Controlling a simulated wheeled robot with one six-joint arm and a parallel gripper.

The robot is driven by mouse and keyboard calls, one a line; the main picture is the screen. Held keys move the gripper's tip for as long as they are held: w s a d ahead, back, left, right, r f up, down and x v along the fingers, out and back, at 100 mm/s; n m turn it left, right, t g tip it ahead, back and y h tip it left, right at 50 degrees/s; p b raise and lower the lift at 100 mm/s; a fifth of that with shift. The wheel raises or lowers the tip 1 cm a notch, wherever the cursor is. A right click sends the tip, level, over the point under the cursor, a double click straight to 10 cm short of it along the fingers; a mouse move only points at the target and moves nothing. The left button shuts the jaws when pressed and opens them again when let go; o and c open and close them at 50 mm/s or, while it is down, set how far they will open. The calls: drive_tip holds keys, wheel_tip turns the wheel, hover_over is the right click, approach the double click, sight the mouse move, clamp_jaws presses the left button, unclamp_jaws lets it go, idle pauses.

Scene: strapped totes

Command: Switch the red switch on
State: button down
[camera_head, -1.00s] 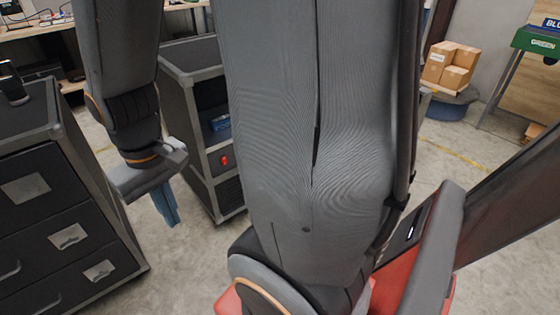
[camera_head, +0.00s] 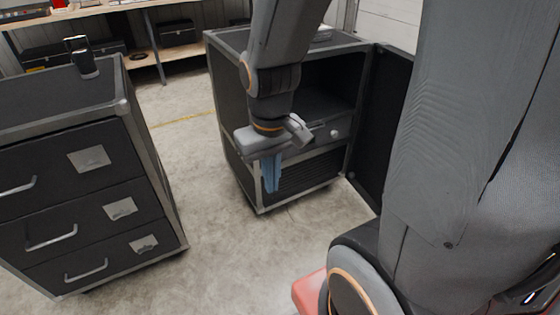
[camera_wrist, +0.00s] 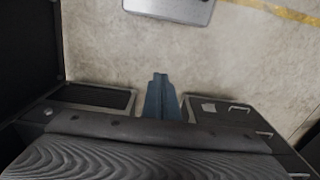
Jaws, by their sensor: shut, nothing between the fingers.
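The red switch does not show in either view now. The open-fronted black cabinet (camera_head: 227,120) stands behind my gripper in the head view, and my gripper and wrist cover part of its front panel. My gripper (camera_head: 272,187) points down with its blue fingers shut and empty, in front of the cabinet's lower grille. I cannot tell whether it touches the cabinet. In the wrist view the blue fingers (camera_wrist: 160,90) are together over bare floor.
The cabinet's door (camera_head: 378,130) stands open at its right. A small knob (camera_head: 334,133) shows on its front. A drawer cabinet (camera_head: 75,185) with a dark device (camera_head: 82,58) on top stands at the left. Clear floor (camera_head: 215,235) lies between the two cabinets.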

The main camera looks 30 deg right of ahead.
drive_tip(key=w+d+f+n+t+b, duration=0.25)
drive_tip(key=w+d+f, duration=0.25)
drive_tip(key=w+f, duration=0.25)
drive_tip(key=w+d+f+n+t+b, duration=0.2)
drive_tip(key=w+d+f+n+b, duration=0.15)
drive_tip(key=w+f, duration=0.4)
drive_tip(key=w+d+f+n+t+b, duration=0.5)
drive_tip(key=w+d+f+n+b, duration=0.1)
drive_tip(key=f, duration=0.4)
drive_tip(key=w+d+f+n+t+b, duration=0.6)
drive_tip(key=w+d+f+b, duration=0.2)
drive_tip(key=d+f, duration=0.1)
drive_tip(key=shift+f+y, duration=0.4)
drive_tip(key=shift+f, duration=0.05)
drive_tip(key=shift+t, duration=0.25)
drive_tip(key=w+f+b, duration=0.1)
drive_tip(key=w+b, duration=0.2)
drive_tip(key=w, duration=1.1)
drive_tip(key=shift+a+f, duration=0.2)
drive_tip(key=shift+f, duration=0.2)
